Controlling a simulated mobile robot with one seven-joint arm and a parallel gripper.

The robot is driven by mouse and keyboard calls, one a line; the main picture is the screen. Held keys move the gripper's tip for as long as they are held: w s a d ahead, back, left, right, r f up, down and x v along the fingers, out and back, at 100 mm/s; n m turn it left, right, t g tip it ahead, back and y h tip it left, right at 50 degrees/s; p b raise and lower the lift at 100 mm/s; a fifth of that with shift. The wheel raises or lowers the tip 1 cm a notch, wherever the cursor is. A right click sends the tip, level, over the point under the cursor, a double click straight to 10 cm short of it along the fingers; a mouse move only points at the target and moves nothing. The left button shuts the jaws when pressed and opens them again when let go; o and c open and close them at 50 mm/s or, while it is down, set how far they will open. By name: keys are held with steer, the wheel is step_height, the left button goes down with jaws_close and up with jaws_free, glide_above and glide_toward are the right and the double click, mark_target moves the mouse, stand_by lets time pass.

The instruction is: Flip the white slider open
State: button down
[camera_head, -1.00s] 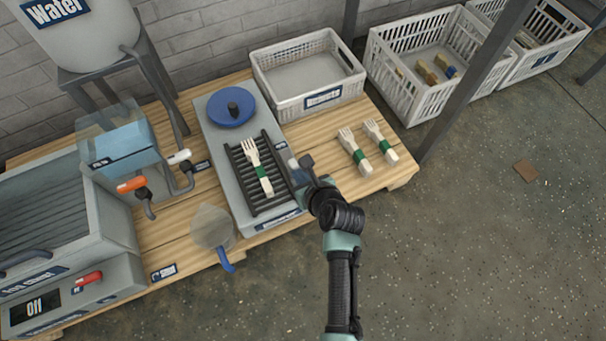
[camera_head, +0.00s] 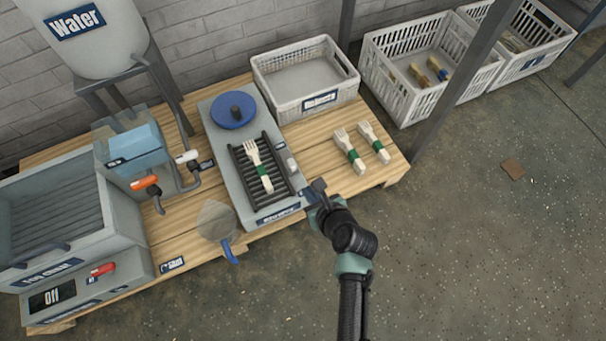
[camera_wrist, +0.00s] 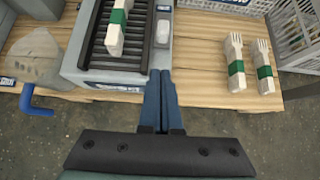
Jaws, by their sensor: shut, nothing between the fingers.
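The white slider (camera_head: 291,165) is a small pale block on the right side of the grey press (camera_head: 228,165). In the wrist view the slider (camera_wrist: 163,30) sits beside the black slatted grill, ahead of my gripper. My gripper (camera_head: 317,190) is at the press's front right corner; in the wrist view its blue fingers (camera_wrist: 160,80) are together with nothing between them. The fingertips are apart from the slider, on its near side. Whether they touch the press's front edge I cannot tell.
Two more fork bundles (camera_head: 349,152) (camera_head: 374,143) lie on the table to the right. A white basket (camera_head: 308,103) stands behind. A blue-handled scoop (camera_head: 218,222) is at the front left.

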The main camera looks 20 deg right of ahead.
steer(key=p+v, duration=0.3)
steer(key=v, duration=0.3)
steer(key=shift+w+r, duration=0.1)
steer(key=shift+w, duration=0.05)
stand_by(0.3)
